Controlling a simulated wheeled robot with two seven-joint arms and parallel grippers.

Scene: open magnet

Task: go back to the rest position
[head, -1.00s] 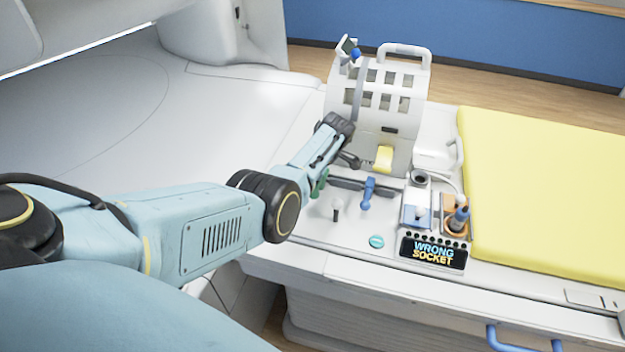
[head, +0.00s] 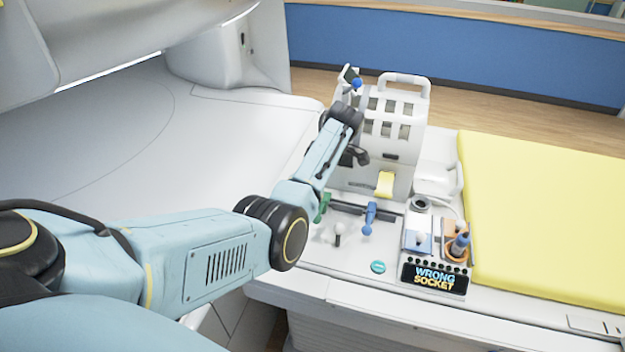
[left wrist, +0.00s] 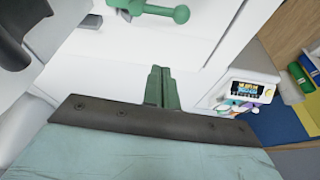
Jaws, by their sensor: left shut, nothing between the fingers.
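My left arm comes in from the left in the head view, and its dark gripper end (head: 355,157) is over the console, in front of the white slotted housing (head: 400,110). The fingers are hard to make out there. In the left wrist view the two green fingers of my left gripper (left wrist: 161,86) are side by side, shut and empty. A green handle (left wrist: 178,14) shows above them, apart from the fingertips. My right gripper is not in view.
The console carries a green lever (head: 322,206), a blue lever (head: 370,216), a small socket box and a display (head: 434,278) reading "WRONG SOCKET". A yellow pad (head: 540,210) lies at the right. The white surface (head: 200,150) at the left is clear.

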